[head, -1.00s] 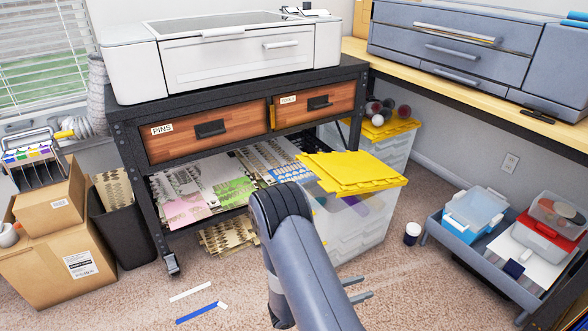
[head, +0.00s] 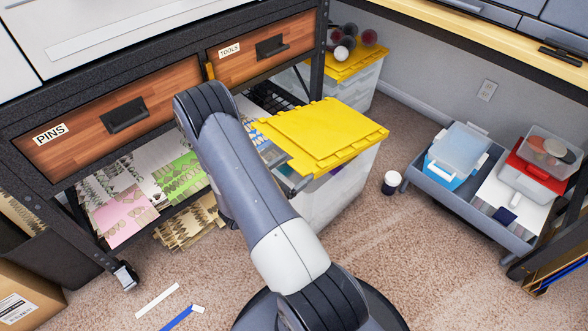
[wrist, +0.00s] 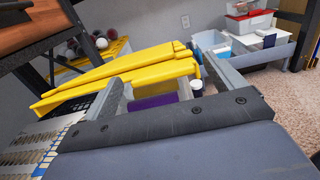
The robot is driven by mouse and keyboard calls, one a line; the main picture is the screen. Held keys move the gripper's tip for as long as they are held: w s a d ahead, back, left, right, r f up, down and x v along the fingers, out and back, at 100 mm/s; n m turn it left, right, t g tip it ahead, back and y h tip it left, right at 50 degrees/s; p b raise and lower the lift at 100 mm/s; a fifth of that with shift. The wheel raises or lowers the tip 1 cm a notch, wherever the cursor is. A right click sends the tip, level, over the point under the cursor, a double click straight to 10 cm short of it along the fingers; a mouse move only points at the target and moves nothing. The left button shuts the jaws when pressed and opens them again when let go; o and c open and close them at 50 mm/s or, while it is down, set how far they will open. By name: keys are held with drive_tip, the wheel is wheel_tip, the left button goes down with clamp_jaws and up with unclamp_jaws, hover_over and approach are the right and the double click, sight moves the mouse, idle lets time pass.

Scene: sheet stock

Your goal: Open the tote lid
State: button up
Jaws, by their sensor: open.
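The tote (head: 340,190) is a translucent bin on the carpet beside the black bench. Its yellow lid (head: 325,130) lies over the top as overlapping flaps with a toothed edge. In the wrist view the lid (wrist: 120,75) rises just beyond my fingers, with something purple (wrist: 152,102) in the tote below it. My gripper (wrist: 160,72) is open and empty, its two fingers spread at the lid's near side. I cannot tell whether they touch the lid. In the head view my arm hides most of the gripper; only a grey bit shows under the lid's near edge.
A second yellow-lidded tote (head: 358,64) with balls on it stands behind. The bench's PINS drawer (head: 120,118) and a leg are close on the left. A dark-bodied cup (head: 391,184) and a grey cart (head: 470,205) stand to the right, with open carpet between.

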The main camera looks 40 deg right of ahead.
drive_tip(key=shift+d, duration=0.55)
drive_tip(key=shift+c, duration=0.4)
drive_tip(key=c, duration=1.3)
drive_tip(key=shift+r+p, duration=0.35)
drive_tip(key=shift+r, duration=0.1)
